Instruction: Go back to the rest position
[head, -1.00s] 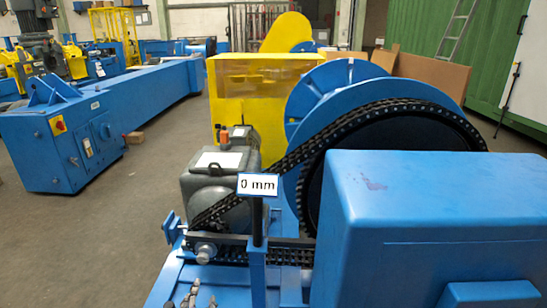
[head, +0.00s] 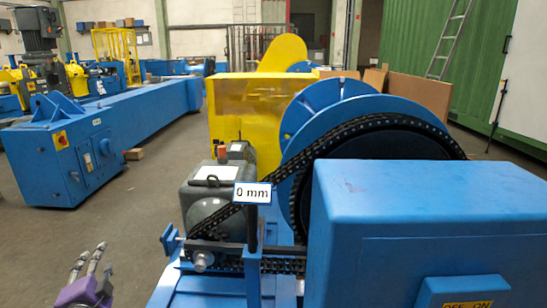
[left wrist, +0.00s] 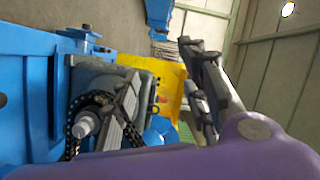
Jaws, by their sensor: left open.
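My left gripper (head: 95,262) is at the bottom left of the head view, over open floor left of the chain drive. Its purple body and grey fingers show, and nothing is between them. In the left wrist view the gripper (left wrist: 170,95) is open, with its fingers apart and the drive behind them. The chain drive has a grey gear motor (head: 212,192), a black chain (head: 292,160) and a large blue wheel (head: 305,107). A "0 mm" sign (head: 252,193) stands in front of it. My right gripper is not in view.
A blue box (head: 405,225) fills the lower right, with an OFF/ON label on a smaller box at its front. A yellow guard (head: 255,105) stands behind the motor. A long blue machine beam (head: 120,125) lies at the left.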

